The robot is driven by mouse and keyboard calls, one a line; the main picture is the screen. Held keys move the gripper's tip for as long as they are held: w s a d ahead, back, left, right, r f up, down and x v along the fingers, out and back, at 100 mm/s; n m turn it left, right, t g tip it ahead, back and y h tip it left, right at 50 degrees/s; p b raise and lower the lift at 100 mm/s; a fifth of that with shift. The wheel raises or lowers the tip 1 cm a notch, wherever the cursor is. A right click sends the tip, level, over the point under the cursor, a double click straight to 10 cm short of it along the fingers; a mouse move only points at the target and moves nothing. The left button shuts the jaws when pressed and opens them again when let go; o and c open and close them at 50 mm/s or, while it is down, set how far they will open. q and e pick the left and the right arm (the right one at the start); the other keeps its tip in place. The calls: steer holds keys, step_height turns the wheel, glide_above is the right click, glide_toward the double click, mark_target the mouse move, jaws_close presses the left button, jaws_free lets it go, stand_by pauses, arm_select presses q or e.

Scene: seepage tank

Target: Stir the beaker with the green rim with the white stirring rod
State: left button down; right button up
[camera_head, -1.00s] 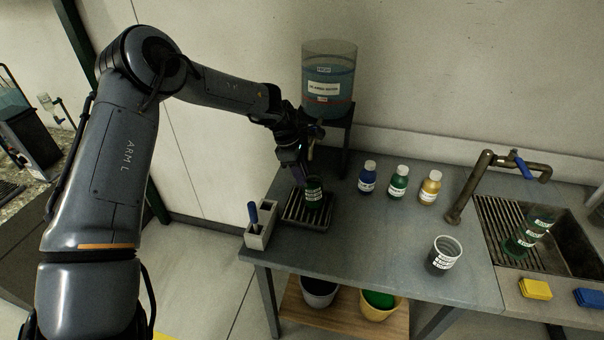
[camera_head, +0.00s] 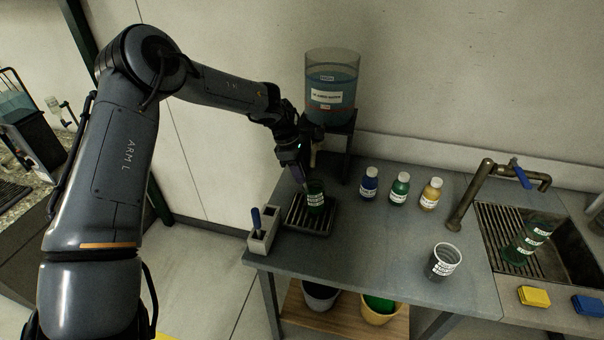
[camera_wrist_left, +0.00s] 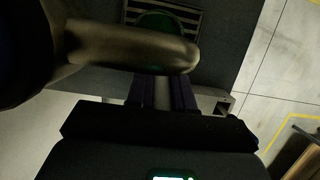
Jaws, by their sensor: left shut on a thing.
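A beaker with green on it (camera_head: 316,198) and a white label stands on the slatted drip tray (camera_head: 297,224) below the tank. My left gripper (camera_head: 304,182) is above and just left of this beaker, close to its rim. It is shut on a thin pale piece, seen as a strip between the fingers in the left wrist view (camera_wrist_left: 162,96), which looks like the white stirring rod. The rod's lower end is hidden, so I cannot tell whether it is inside the beaker. In the wrist view the beaker (camera_wrist_left: 166,22) shows partly behind a thick dull pipe. My right gripper is not in view.
The water tank (camera_head: 331,85) stands on its stand behind the gripper. A grey holder (camera_head: 262,243) with a blue-handled tool is left of the tray. Three bottles (camera_head: 400,189), another labelled beaker (camera_head: 444,264) and a green beaker in the sink (camera_head: 527,240) are to the right.

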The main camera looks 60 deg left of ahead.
arm_select(q)
steer(key=shift+p+v, duration=2.25)
steer(key=shift+v, duration=0.85)
steer(key=shift+r, duration=0.15)
step_height(320, 180, up, 4)
steer(key=p, duration=0.3)
steer(key=shift+r, duration=0.1)
steer(key=shift+r+p, duration=0.3)
